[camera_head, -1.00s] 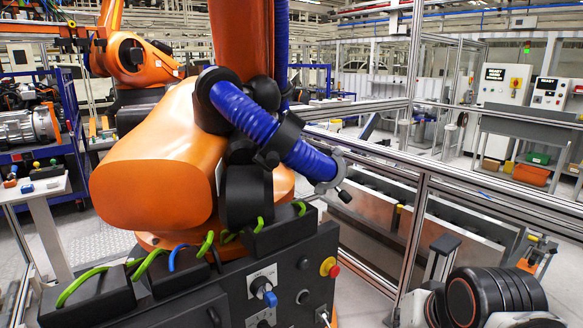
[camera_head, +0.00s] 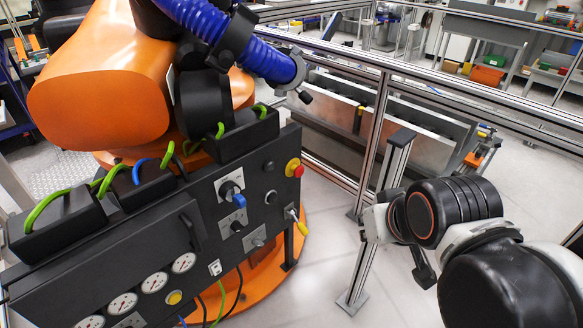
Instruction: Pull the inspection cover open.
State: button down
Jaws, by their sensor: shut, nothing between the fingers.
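The drive unit (camera_head: 262,163) is a black box at lower left, with switches and gauges on its front. A dark flat panel (camera_head: 120,256) with a black handle (camera_head: 191,232) at its right end lies on that front; it looks like the inspection cover. It appears closed, flush with the front. My gripper (camera_head: 424,272) is the small dark end below my arm's white and black links at right. It is shut and empty, well to the right of the handle and apart from the unit. Its fingertips are small and hard to make out.
A metal post (camera_head: 366,262) with a black top stands between my arm and the unit. An orange robot (camera_head: 98,80) and blue hose hang above. Grey floor is clear at lower middle.

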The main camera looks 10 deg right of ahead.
aim_at(67, 299)
jog(key=u, duration=1.6)
jog(key=i+l+z, duration=0.15)
jog(key=z, duration=0.25)
jog(key=i, duration=0.1)
